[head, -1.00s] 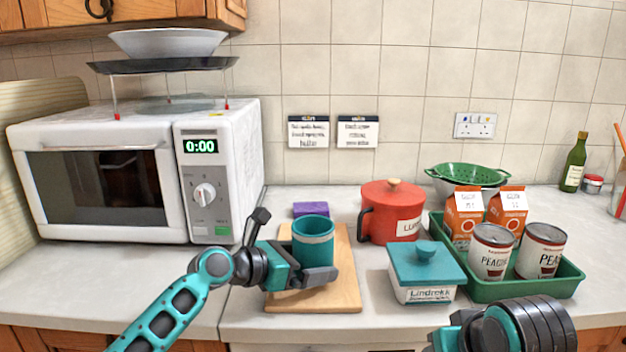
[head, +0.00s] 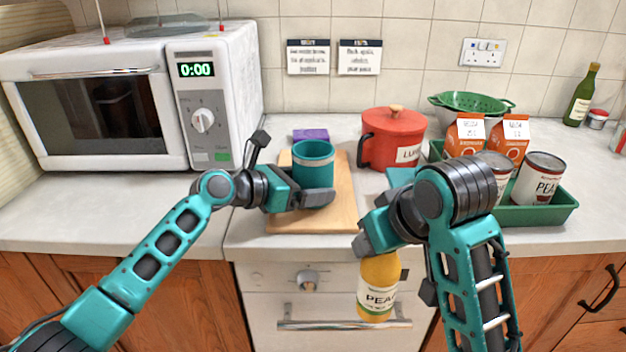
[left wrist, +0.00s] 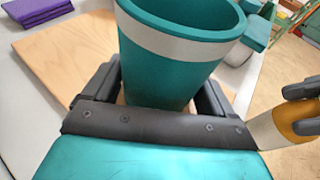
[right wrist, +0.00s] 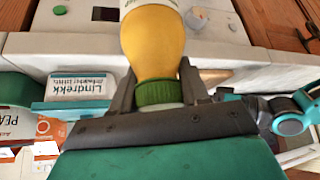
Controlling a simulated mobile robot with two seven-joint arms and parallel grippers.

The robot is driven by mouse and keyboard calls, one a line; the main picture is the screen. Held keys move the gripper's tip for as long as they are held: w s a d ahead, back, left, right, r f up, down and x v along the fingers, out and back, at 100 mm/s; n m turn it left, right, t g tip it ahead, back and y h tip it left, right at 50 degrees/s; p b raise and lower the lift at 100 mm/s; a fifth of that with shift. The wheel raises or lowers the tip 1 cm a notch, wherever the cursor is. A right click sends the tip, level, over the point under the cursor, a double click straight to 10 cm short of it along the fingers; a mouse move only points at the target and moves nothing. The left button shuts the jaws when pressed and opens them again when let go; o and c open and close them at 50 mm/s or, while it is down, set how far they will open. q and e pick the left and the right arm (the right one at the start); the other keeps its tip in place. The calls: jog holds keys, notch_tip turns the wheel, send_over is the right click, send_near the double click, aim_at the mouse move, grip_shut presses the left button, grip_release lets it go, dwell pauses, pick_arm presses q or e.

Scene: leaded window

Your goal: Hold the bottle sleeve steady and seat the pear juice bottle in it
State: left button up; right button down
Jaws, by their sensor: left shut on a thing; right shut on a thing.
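The bottle sleeve (head: 314,160) is a teal open-topped cup with a pale band, standing upright on the wooden board. My left gripper (head: 318,195) is shut around its lower part; the left wrist view shows a finger on each side of the sleeve (left wrist: 170,65). The pear juice bottle (head: 378,288) is yellow with a white label and hangs in front of the counter edge, below and right of the sleeve. My right gripper (right wrist: 160,95) is shut on the bottle near its green cap (right wrist: 158,92). The bottle also shows at the edge of the left wrist view (left wrist: 290,122).
The wooden board (head: 340,205) lies at the counter's front. A red pot (head: 392,138) and a green tray (head: 545,213) with cans and orange cartons stand to the right. The microwave (head: 130,100) is at left.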

jog(key=s+a+r+n+g+y, duration=0.2)
jog(key=s+a+r+n+g, duration=0.15)
jog(key=a+r+n, duration=0.7)
jog(key=s+a+r+n+g+y, duration=0.25)
jog(key=a+r+n+g, duration=0.2)
jog(key=a+r, duration=1.05)
jog(key=w+d+r+m+t+h, duration=0.1)
jog(key=w+d+r+m+t, duration=0.15)
jog(key=w+m+t, duration=0.85)
jog(key=w+d+r+m+g+h, duration=0.1)
jog(key=w+d+m+g+h, duration=0.3)
jog(key=w+d, duration=0.95)
notch_tip(320, 180, down, 18)
jog(key=m+t, duration=0.1)
jog(key=shift+a+r+m, duration=0.2)
jog(key=shift+a+m, duration=0.1)
jog(key=shift+f, duration=0.15)
